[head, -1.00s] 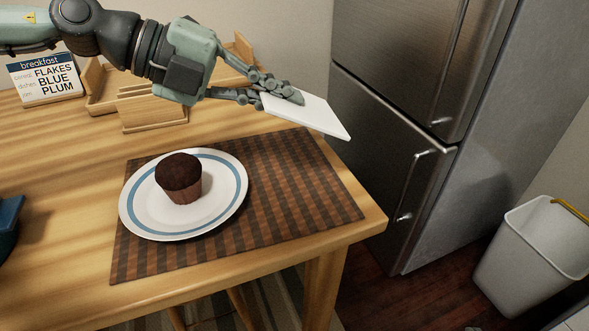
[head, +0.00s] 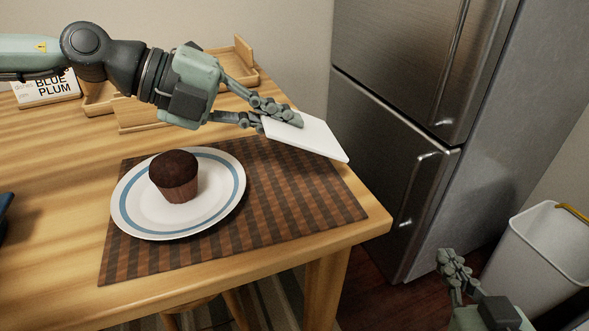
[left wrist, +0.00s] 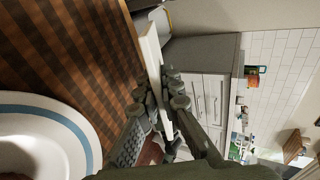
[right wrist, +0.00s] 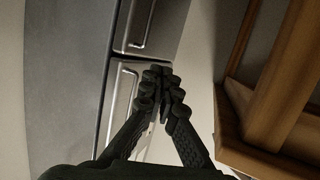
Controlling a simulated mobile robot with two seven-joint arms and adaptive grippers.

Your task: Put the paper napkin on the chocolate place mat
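The paper napkin (head: 312,137) is a flat white square. My left gripper (head: 275,118) is shut on its near left edge and holds it tilted above the right back part of the chocolate place mat (head: 310,205). In the left wrist view the napkin (left wrist: 152,52) shows edge-on between the fingers (left wrist: 158,95), with the mat (left wrist: 60,50) at left. The mat is brown, checked, and lies flat on the table. My right gripper (head: 452,262) is low at the right, off the table; in the right wrist view its fingertips (right wrist: 162,85) are together with nothing visible between them.
A blue-rimmed plate (head: 180,225) with a chocolate muffin (head: 175,175) covers the mat's left part; the mat's right part is clear. Wooden holders (head: 130,112) and a breakfast sign (head: 48,90) stand behind. A fridge (head: 400,120) and a white bin (head: 540,260) are at right.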

